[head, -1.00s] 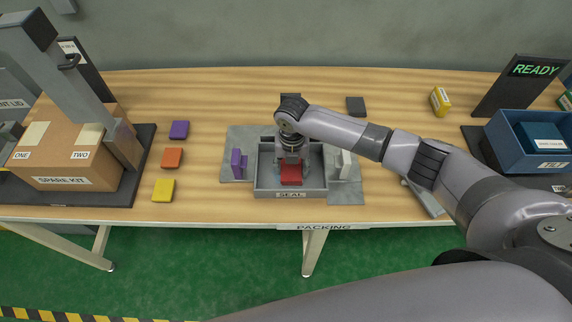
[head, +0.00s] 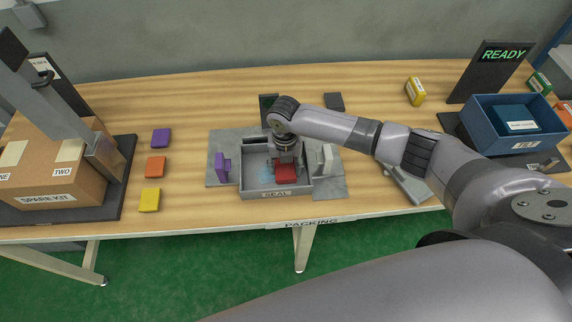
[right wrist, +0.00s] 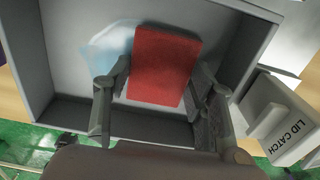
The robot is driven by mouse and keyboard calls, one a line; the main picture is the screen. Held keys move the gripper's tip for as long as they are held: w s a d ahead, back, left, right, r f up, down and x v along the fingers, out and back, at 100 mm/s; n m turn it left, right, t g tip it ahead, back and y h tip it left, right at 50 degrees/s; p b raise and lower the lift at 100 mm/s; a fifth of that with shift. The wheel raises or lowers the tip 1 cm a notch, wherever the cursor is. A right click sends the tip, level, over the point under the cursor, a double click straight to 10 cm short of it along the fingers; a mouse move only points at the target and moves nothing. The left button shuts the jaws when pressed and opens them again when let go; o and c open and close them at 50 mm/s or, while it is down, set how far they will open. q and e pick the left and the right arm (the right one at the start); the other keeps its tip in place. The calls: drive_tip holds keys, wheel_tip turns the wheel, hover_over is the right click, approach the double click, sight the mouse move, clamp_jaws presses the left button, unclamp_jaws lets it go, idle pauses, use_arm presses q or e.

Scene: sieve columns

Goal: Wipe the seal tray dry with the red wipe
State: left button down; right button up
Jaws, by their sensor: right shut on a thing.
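The grey seal tray (head: 302,188) stands on the table, with a "SEAL" label on its front wall. A pale blue wet patch (head: 267,170) shows on its floor, left of the wipe; it also shows in the right wrist view (right wrist: 108,50). The red wipe (head: 286,174) is inside the tray, right of the middle. My right gripper (head: 286,161) is inside the tray, shut on the wipe; in the right wrist view its two fingers (right wrist: 165,92) sit on either side of the red wipe (right wrist: 165,65). My left gripper is not in view.
A purple block (head: 222,166) stands left of the tray, and the white lid catch (head: 326,160) stands right of it; the catch shows labelled in the right wrist view (right wrist: 278,120). Purple, orange and yellow blocks lie further left, near the spare kit box (head: 45,165). A blue bin (head: 490,143) stands right.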

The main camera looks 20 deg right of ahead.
sight(263, 173)
drive_tip(key=shift+w+a+b, duration=0.25)
drive_tip(key=shift+w+a, duration=0.05)
drive_tip(key=shift+a, duration=0.75)
drive_tip(key=shift+w+a+b, duration=0.2)
drive_tip(key=shift+w+a, duration=0.15)
drive_tip(key=shift+a, duration=0.75)
drive_tip(key=shift+w+a+b, duration=0.25)
drive_tip(key=shift+w+a, duration=0.05)
drive_tip(key=shift+a, duration=0.75)
drive_tip(key=shift+d, duration=0.1)
drive_tip(key=shift+s+d+p, duration=0.2)
drive_tip(key=shift+d+p, duration=0.15)
drive_tip(key=shift+d, duration=0.15)
drive_tip(key=shift+s+d+p, duration=0.15)
drive_tip(key=shift+d+p, duration=0.15)
drive_tip(key=shift+d, duration=0.2)
drive_tip(key=shift+s+d+p, duration=0.25)
drive_tip(key=shift+d+p, duration=0.1)
drive_tip(key=shift+d, duration=0.45)
drive_tip(key=shift+s+d+p, duration=0.2)
drive_tip(key=shift+d+p, duration=0.1)
drive_tip(key=shift+d, duration=0.5)
drive_tip(key=shift+s+d+p, duration=0.25)
drive_tip(key=shift+d+p, duration=0.1)
drive_tip(key=shift+d, duration=0.45)
drive_tip(key=shift+a, duration=0.1)
